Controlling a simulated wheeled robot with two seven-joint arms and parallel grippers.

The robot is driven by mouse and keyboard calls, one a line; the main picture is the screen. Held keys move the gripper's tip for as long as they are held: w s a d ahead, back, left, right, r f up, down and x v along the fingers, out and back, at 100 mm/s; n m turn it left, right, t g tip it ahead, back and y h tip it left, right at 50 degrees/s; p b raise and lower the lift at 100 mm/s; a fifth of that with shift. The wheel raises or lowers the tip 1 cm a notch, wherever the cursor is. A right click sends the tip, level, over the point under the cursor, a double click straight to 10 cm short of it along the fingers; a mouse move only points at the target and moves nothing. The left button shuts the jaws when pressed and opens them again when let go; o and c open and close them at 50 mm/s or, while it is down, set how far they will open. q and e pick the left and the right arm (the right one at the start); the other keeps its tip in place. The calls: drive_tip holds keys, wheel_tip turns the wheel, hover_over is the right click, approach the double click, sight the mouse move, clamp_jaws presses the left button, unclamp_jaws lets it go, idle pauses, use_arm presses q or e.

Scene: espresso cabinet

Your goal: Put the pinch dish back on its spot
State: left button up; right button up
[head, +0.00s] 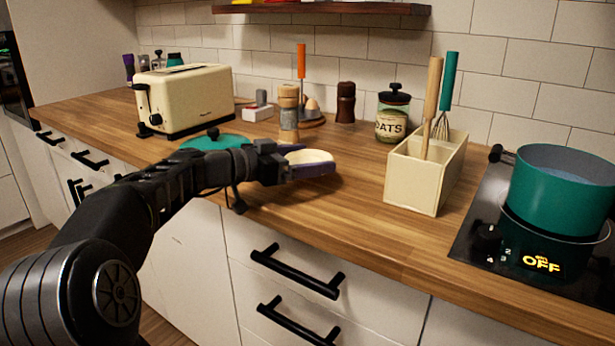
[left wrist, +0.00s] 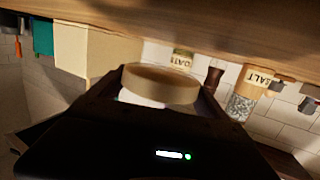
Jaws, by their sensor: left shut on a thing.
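The pinch dish (head: 309,156) is a small round cream dish in my left gripper (head: 311,165), near the front edge of the wooden counter. In the left wrist view (left wrist: 160,84) its tan rim lies between the two dark fingers. The left gripper is shut on the dish. I cannot tell whether the dish touches the counter or is just above it. A marked spot for the dish cannot be made out. My right gripper is not in view.
A teal lid (head: 214,142) and a toaster (head: 185,98) are left. A cream utensil holder (head: 409,178), oats jar (head: 391,119) and hob with teal pot (head: 560,190) are right. Counter between dish and holder is clear.

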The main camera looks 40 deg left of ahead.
sight(307, 184)
use_arm(q)
drive_tip(key=shift+f+b, duration=0.35)
drive_tip(key=shift+f, duration=1.5)
drive_tip(key=shift+f, duration=0.1)
drive_tip(key=o, duration=1.4)
drive_tip(key=v, duration=1.2)
